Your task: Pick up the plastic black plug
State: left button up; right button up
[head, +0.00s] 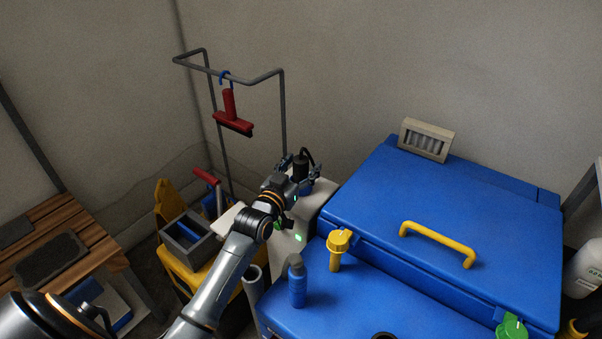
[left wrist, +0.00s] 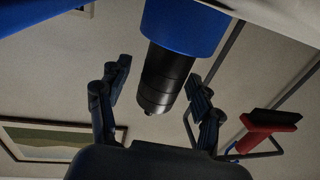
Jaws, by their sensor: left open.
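The black plug (head: 301,167) stands upright at the end of my left arm, with a black cable curving over it and a blue part below. In the left wrist view the black plug (left wrist: 166,80) is a stepped, ribbed cylinder coming out of a blue round base (left wrist: 185,28). My left gripper (head: 299,173) is open, with one finger on each side of the plug. In the left wrist view gaps show between the plug and both fingers of the gripper (left wrist: 157,78). My right gripper is out of view.
A blue chest (head: 440,210) with a yellow handle (head: 437,243) fills the right. A red squeegee (head: 230,112) hangs from a metal rack (head: 283,110) behind. A wooden bench (head: 85,230) is at left.

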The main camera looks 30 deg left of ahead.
pick_arm(q)
jog(key=shift+s, duration=0.1)
jog(key=c, duration=1.3)
jog(key=shift+r, duration=0.1)
